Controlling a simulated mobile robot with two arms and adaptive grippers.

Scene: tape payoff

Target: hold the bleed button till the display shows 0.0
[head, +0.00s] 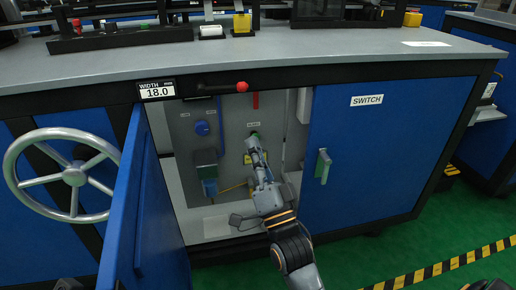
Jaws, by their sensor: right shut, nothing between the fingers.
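My right gripper (254,143) reaches into the cabinet from below, shut and empty. Its fingertips are at the green button and cover part of it. I cannot tell whether they touch or press it. The only readable display (157,90), marked WIDTH, is on the counter's front edge and shows 18.0. No display reading 0.0 is in view. My left gripper is not in view.
A blue door (127,215) stands open at the cabinet's left, beside a handwheel (63,175). A closed door (360,150) marked SWITCH is on the right. A red-tipped lever (242,87) juts out above.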

